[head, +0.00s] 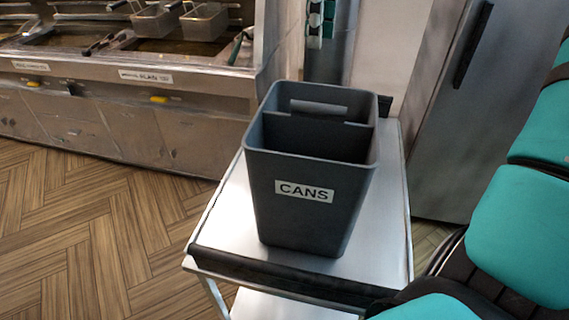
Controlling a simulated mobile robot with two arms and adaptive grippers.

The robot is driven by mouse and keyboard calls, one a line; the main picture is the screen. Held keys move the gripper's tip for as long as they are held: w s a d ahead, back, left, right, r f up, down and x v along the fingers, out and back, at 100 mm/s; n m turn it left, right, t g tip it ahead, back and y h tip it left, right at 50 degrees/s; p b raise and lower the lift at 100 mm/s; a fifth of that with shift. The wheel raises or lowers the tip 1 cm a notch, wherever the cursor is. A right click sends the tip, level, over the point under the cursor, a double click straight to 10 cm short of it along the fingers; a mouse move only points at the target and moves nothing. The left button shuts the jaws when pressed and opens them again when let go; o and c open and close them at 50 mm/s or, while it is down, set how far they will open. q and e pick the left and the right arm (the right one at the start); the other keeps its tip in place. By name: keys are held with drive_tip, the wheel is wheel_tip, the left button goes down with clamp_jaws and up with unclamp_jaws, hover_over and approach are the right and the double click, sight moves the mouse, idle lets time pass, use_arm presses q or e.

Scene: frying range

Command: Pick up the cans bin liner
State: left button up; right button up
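The cans bin liner (305,215) is a tall dark grey open-topped bin with a white label reading CANS on its front. It stands upright on a steel cart (225,225). A handle slot shows in its far wall, and a divider crosses its inside. It looks empty as far as I can see in, but its floor is hidden. My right arm, teal and black, fills the right edge, apart from the bin in the picture. I cannot make out its gripper fingers. My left gripper is not in view.
A fryer counter (190,75) with baskets (205,22) runs along the back left. A grey steel cabinet (455,120) with a dark handle stands behind the cart at right. The herringbone wood floor (95,225) left of the cart is clear.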

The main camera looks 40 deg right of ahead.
drive_tip(key=p, duration=0.1)
hover_over(318, 118)
wheel_tip(318, 118, down, 7)
drive_tip(key=shift+w+r, duration=0.15)
drive_tip(key=f, duration=0.4)
drive_tip(key=shift+w+a+f+p, duration=0.1)
drive_tip(key=shift+w+f+p, duration=0.15)
drive_tip(key=shift+p, duration=0.15)
drive_tip(key=shift+f, duration=0.5)
drive_tip(key=shift+s+f+p, duration=0.15)
drive_tip(key=shift+f+p, duration=0.15)
drive_tip(key=shift+p, duration=0.05)
drive_tip(key=f, duration=0.1)
drive_tip(key=f+p, duration=0.1)
drive_tip(key=f, duration=0.1)
drive_tip(key=shift+s+d+f+p, duration=0.1)
drive_tip(key=shift+d+f+p, duration=0.15)
drive_tip(key=shift+f+p, duration=0.05)
drive_tip(key=shift+f, duration=0.5)
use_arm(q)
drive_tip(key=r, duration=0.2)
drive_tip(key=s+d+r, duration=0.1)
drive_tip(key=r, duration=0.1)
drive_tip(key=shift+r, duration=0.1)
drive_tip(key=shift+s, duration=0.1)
